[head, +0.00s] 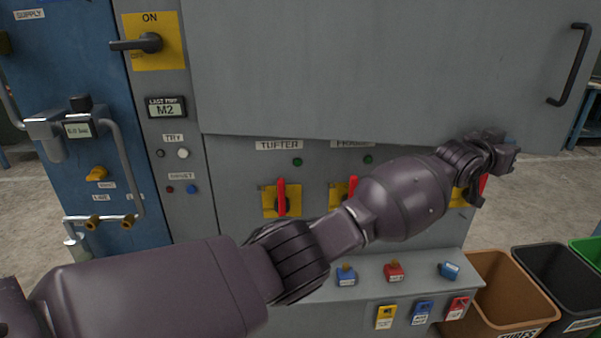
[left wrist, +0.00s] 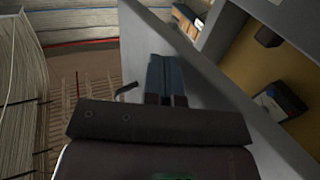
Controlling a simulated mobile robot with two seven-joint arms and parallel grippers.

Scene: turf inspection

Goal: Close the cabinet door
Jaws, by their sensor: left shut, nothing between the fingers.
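The cabinet door (head: 390,70) is a large grey panel across the top of the head view, with a black bar handle (head: 570,65) near its right edge. Its lower edge slants and it stands ajar. In the left wrist view the door (left wrist: 205,85) shows as a grey slab with a diagonal edge, and the cabinet interior (left wrist: 285,75) is visible beyond it. My left gripper (head: 508,148) is at the door's lower right edge, below and left of the handle. Its blue fingers (left wrist: 167,80) are shut and empty, close to the door face; contact cannot be told.
Below the door are red-handled switches (head: 282,197) on yellow plates, partly behind my left arm. A ledge holds a blue (head: 346,275) and a red (head: 393,271) control. A brown bin (head: 510,300) and a black bin (head: 560,280) stand at lower right.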

